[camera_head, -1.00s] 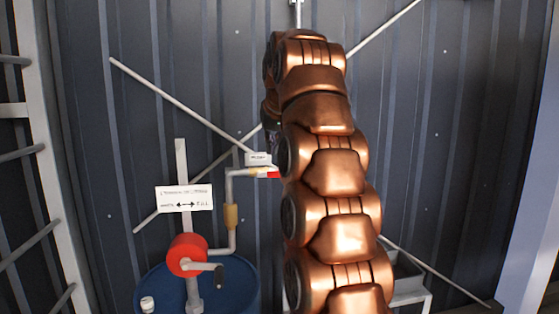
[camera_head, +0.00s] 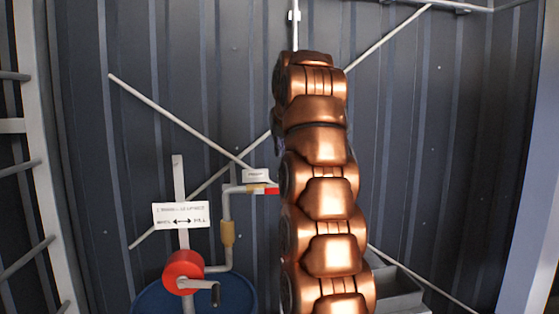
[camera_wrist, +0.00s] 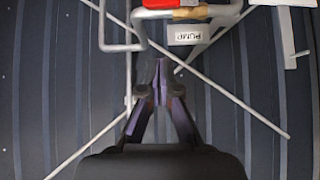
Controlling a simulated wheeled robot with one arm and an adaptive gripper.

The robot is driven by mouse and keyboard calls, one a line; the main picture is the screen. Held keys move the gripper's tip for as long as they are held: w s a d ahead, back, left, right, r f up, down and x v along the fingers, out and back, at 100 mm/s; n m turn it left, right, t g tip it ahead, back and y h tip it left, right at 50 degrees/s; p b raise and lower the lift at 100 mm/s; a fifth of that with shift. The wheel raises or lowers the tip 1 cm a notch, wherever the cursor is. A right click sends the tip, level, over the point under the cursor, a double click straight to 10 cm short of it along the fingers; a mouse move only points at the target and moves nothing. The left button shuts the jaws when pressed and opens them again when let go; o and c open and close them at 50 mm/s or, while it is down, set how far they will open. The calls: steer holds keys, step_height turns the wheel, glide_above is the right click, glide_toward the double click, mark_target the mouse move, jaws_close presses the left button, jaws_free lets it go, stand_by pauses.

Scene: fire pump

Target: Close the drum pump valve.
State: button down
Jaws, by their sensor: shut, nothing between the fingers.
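The drum pump's pipe (camera_head: 227,205) rises from the blue drum and bends right to a valve with a brass-coloured body (camera_head: 256,187) and a red part (camera_head: 271,191). My arm hides what lies right of the red part. In the wrist view, the red part (camera_wrist: 160,4) and brass body (camera_wrist: 190,12) are at the top edge, partly cut off. A white tag reading PUMP (camera_wrist: 187,35) shows upside down there. My gripper (camera_wrist: 160,66) is shut and empty, pictured below the valve and apart from it. It is hidden in the head view.
The blue drum (camera_head: 232,296) carries a red pump wheel with a crank (camera_head: 183,271) and a white sign (camera_head: 181,215). Diagonal braces (camera_head: 165,115) cross the corrugated wall. A grey trough (camera_head: 398,290) is at lower right, a ladder-like frame (camera_head: 45,170) at left.

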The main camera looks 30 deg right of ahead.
glide_above(269, 191)
steer(key=s+d, duration=0.1)
steer(key=s, duration=0.1)
step_height(269, 191, down, 6)
steer(key=shift+d+f+p, duration=0.2)
steer(key=shift+f+p, duration=0.75)
steer(key=shift+f, duration=0.9)
steer(key=shift+f, duration=0.2)
